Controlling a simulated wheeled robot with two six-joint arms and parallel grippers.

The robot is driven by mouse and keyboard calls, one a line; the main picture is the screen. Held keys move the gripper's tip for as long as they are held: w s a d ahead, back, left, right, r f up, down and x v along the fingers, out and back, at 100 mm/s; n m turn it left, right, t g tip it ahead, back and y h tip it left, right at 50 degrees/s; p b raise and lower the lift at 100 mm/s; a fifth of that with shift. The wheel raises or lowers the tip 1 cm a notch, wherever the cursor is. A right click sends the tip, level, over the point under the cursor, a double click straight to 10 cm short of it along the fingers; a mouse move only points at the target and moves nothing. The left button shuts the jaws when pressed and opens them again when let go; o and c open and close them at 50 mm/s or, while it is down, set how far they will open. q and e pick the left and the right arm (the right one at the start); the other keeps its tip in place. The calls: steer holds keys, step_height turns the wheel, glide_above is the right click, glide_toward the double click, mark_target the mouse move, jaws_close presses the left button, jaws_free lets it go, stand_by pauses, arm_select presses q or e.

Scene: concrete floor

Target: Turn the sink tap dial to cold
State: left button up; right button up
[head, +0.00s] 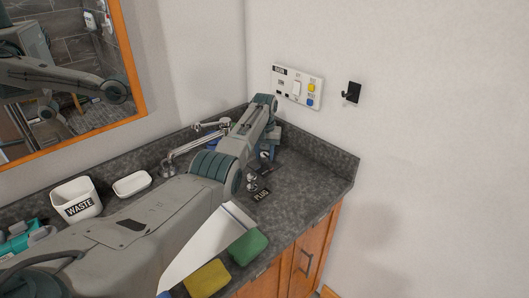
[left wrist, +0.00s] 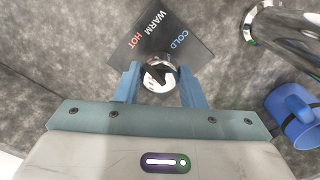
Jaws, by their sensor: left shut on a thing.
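The tap dial (left wrist: 158,78) is a round chrome knob with a black pointer, seen in the left wrist view. Its black label plate (left wrist: 165,48) reads HOT, WARM and COLD, with HOT at left and COLD at right. The pointer is small and seems to lean up-left toward HOT. My left gripper (left wrist: 160,82) is shut on the dial, one blue finger on each side. In the head view my left arm reaches over the counter and hides much of the dial area. The chrome tap (head: 185,148) stands left of my wrist. My right gripper is not in view.
A blue mug (left wrist: 295,115) stands right of the gripper, below the chrome spout (left wrist: 285,30). A waste bin (head: 77,199), white dish (head: 132,184), yellow sponge (head: 207,279) and green sponge (head: 248,247) are on the counter (head: 315,175). A switch panel (head: 297,87) is on the wall.

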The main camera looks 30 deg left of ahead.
arm_select(q)
steer(key=m+p, duration=0.1)
steer(key=m, duration=0.2)
steer(key=shift+r+m, duration=0.15)
steer(key=shift+m, duration=0.15)
steer(key=m, duration=0.3)
steer(key=shift+m+p, duration=0.3)
steer(key=m, duration=0.5)
steer(key=shift+m+p, duration=0.3)
steer(key=shift+m, duration=1.6)
steer(key=o, duration=1)
